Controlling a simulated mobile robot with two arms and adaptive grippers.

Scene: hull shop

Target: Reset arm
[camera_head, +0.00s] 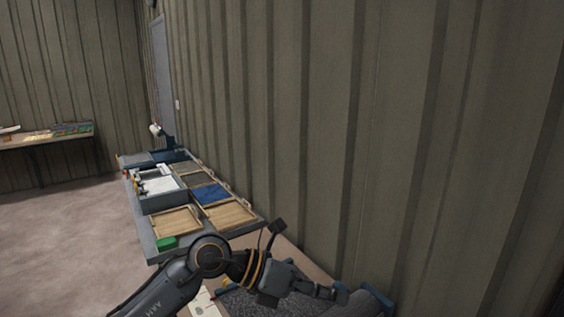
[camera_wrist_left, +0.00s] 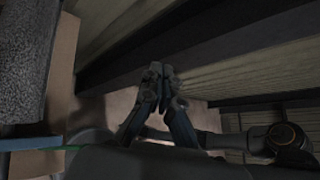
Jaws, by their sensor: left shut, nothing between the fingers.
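My left arm comes in from the lower left in the head view and reaches right across the bottom. Its gripper (camera_head: 338,293) is at the lower right end of the arm, above a dark speckled surface. In the left wrist view the gripper's fingers (camera_wrist_left: 157,72) meet at the tips, with nothing between them. The fingers are close to the ribbed wall and hold no object. My right gripper does not show in either view.
A speckled grey surface (camera_head: 270,303) is below the arm. Another table (camera_head: 45,137) stands at the far left. Open floor (camera_head: 60,240) lies left of the bench.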

